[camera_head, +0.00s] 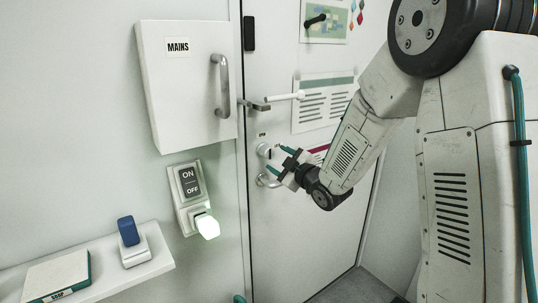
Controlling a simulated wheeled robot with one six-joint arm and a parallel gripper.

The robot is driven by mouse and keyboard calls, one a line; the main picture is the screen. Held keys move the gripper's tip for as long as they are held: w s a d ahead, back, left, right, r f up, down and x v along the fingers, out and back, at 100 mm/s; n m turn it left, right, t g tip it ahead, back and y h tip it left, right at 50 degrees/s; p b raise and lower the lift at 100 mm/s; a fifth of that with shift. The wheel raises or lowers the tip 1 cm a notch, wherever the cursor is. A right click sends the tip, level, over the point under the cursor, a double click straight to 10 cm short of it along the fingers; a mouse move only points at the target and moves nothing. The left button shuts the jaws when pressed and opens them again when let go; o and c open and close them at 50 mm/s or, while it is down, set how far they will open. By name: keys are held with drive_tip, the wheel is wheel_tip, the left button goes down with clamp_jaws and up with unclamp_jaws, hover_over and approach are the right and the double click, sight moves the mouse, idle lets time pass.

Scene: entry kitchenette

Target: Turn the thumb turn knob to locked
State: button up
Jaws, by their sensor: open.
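The thumb turn knob (264,150) is a small pale round fitting on the white door (283,225), below the lever handle (256,105). A tiny label sits just above it, too small to read. My gripper (279,160) is open, with two dark, teal-marked fingers pointing left toward the door. Its fingertips are close to the knob, just to its right. I cannot tell whether they touch it. The gripper partly covers the knob area, and I cannot tell which way the knob is turned.
A curved metal pull (268,181) is just below the knob. A white MAINS cabinet (188,95) juts out left of the door. A shelf (120,282) holds a book (58,276) and a blue-topped item (129,232).

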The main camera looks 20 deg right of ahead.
sight(270, 154)
drive_tip(key=x, duration=0.5)
drive_tip(key=shift+w+a, duration=0.15)
drive_tip(key=shift+w, duration=0.15)
drive_tip(key=c, duration=1)
